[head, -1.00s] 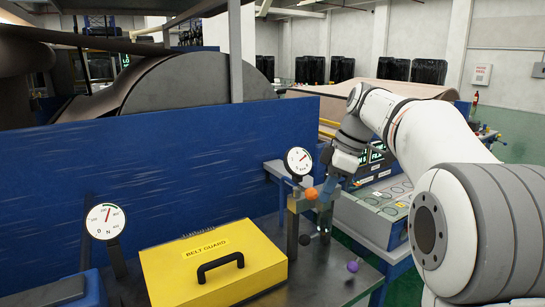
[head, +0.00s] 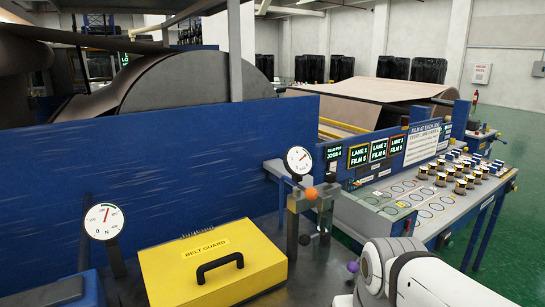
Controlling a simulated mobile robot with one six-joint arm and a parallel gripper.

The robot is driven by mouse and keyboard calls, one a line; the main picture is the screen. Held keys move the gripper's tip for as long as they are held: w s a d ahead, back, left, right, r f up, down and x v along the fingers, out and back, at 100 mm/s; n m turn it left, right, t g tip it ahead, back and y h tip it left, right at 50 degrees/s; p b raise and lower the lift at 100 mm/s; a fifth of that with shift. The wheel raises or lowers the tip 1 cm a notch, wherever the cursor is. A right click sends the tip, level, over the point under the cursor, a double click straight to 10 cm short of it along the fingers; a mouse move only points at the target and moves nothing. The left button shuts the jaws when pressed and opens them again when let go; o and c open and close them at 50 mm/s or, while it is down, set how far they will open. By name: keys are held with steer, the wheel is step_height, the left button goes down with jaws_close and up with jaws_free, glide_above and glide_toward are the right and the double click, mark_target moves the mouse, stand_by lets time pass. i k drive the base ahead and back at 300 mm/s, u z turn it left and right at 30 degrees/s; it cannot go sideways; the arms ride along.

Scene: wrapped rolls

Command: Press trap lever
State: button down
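No label in view names the trap lever, so I cannot tell which handle it is. A post on the grey bench carries an orange knob (head: 311,193) near its top and a dark round knob (head: 304,239) lower down. A purple knob (head: 352,267) sits lower right, right beside my white arm, which covers what lies below it. I cannot tell whether the arm touches it. My arm comes in from the bottom right, and my gripper is out of view below the frame.
A yellow belt guard box (head: 215,268) with a black handle stands on the bench. Dial gauges (head: 299,160) (head: 104,222) stand behind and left. A blue wall (head: 150,180) runs behind. A console (head: 440,212) with several small wrapped rolls stands right.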

mark_target(304, 240)
steer(key=k, duration=1.3)
steer(key=u, duration=0.2)
steer(key=i, duration=1.7)
steer(key=z, duration=0.65)
